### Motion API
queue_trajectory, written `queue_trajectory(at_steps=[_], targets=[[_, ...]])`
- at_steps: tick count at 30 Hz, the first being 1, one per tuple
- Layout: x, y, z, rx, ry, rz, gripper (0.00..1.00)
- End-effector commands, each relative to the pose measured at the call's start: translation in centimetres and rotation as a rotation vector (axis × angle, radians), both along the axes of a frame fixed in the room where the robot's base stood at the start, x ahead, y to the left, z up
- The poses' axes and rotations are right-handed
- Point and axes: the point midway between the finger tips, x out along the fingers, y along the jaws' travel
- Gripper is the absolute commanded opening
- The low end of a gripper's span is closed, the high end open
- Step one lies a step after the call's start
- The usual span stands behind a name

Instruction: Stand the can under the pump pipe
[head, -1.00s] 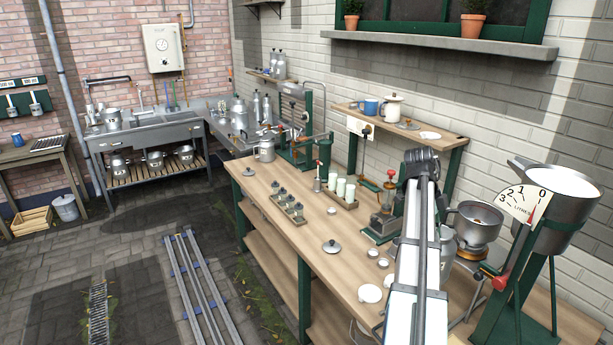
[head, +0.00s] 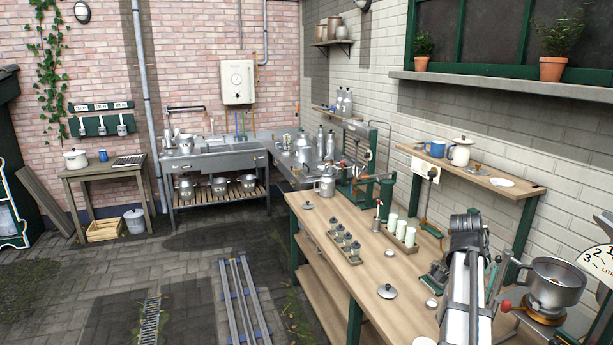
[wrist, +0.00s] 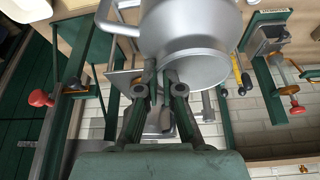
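The can is a grey metal vessel (wrist: 195,35) with a loop handle (wrist: 115,22), filling the top middle of the wrist view, which looks upside down. My gripper (wrist: 160,75) has its two fingers close together at the can's near edge and looks shut on it. The exact grip point is hard to see. I cannot tell whether that can is directly under a pipe.
The wooden bench (head: 335,245) carries a rack of small jars (head: 345,245), white cups (head: 402,231) and a loose lid (head: 387,291). A wall shelf (head: 480,175) overhangs the bench.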

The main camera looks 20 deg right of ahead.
Motion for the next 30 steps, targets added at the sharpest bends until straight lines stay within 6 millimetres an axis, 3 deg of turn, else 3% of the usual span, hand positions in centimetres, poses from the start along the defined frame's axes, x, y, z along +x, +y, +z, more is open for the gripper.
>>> queue_trajectory(at_steps=[11,21,30], targets=[[7.4,9.7,-4.0,-0.002,-0.005,0.632,0.0],[13.3,22.7,-8.0,-0.001,-0.003,1.156,0.0],[15.4,33.9,-11.0,-0.002,-0.003,1.418,0.0]])
